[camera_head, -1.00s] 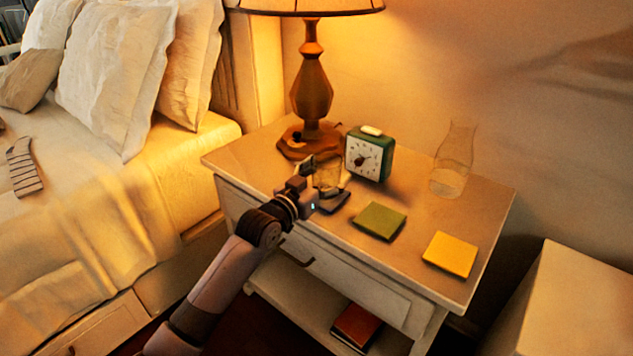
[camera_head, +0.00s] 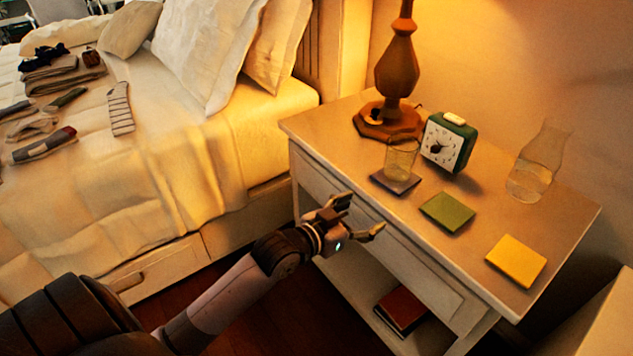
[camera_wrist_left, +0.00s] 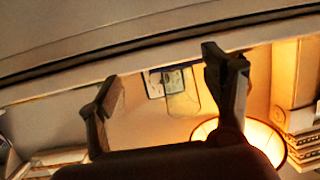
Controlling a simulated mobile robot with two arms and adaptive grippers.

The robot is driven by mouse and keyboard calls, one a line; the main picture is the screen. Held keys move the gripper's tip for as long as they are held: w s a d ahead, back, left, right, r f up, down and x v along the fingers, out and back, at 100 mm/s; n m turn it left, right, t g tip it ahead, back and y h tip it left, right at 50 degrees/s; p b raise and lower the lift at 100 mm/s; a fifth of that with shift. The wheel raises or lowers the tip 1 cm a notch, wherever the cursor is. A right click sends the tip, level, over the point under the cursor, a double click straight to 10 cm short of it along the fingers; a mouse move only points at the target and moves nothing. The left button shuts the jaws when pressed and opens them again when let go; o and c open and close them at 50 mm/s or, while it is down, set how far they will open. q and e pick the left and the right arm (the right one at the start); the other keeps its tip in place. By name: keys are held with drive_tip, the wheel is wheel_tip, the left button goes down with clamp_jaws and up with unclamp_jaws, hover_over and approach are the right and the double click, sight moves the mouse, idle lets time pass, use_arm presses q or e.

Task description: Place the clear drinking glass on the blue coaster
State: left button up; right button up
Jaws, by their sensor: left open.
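The clear drinking glass (camera_head: 401,160) stands upright on a dark bluish-grey coaster (camera_head: 396,183) on the nightstand, in front of the lamp and clock. The glass also shows in the left wrist view (camera_wrist_left: 183,102), between the fingers. My left gripper (camera_head: 362,217) is open and empty, in front of the nightstand's front edge and apart from the glass. It shows in the left wrist view (camera_wrist_left: 165,88) with its fingers spread wide. My right gripper is not in view.
A green coaster (camera_head: 447,212) and a yellow coaster (camera_head: 516,261) lie to the right on the nightstand (camera_head: 335,128). A lamp (camera_head: 396,75), a green clock (camera_head: 448,142) and a clear carafe (camera_head: 530,178) stand behind. The bed (camera_head: 240,140) with clothes is at left.

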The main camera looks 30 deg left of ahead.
use_arm(q)
drive_tip(key=s+d+f+g+y, duration=0.1)
drive_tip(key=s+f+g, duration=0.4)
drive_tip(key=s+f, duration=0.5)
drive_tip(key=s+f+n+g+y, duration=0.1)
drive_tip(key=s+f+g+y, duration=0.1)
drive_tip(key=s+f+g, duration=0.4)
drive_tip(key=s+f, duration=0.4)
drive_tip(key=s, duration=0.6)
drive_tip(key=shift+s+d+f+y, duration=0.2)
drive_tip(key=shift+d+y, duration=0.15)
drive_tip(key=shift+y, duration=0.05)
